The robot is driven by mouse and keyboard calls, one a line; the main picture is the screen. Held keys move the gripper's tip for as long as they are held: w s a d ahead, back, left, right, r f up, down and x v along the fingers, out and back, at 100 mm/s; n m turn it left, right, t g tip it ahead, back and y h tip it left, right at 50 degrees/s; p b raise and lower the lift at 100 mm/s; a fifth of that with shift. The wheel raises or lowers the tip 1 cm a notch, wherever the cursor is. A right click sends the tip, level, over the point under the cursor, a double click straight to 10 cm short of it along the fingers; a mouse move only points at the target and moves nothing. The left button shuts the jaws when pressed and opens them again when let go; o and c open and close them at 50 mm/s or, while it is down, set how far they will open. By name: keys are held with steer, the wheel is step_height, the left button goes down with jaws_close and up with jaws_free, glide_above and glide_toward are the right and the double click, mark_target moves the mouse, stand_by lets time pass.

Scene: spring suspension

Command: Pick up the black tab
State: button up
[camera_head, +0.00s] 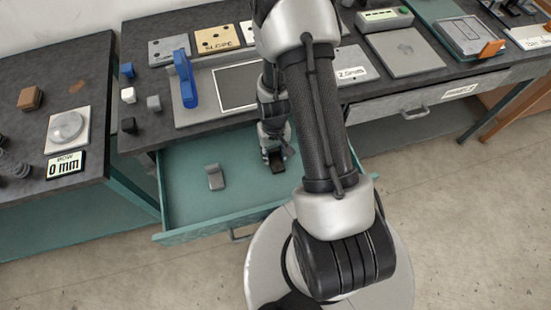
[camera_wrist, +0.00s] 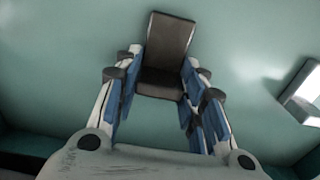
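The black tab (camera_head: 278,166) is in the open teal drawer, at its right side in the head view, and is partly hidden by my gripper. In the wrist view the black tab (camera_wrist: 166,45) shows an upright plate and a short base. My gripper (camera_head: 273,155) points down into the drawer. In the wrist view the blue-padded fingers of my gripper (camera_wrist: 163,72) stand on both sides of the tab, very close to its edges. I cannot tell whether the pads press on it or whether it is clear of the drawer floor.
A grey tab (camera_head: 214,178) lies to the left in the teal drawer (camera_head: 190,215), and shows at the right in the wrist view (camera_wrist: 303,95). The drawer's walls surround my gripper. A blue clamp-like part (camera_head: 185,80) stands on the bench above. The drawer floor between the tabs is clear.

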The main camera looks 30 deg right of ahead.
steer(key=c, duration=0.5)
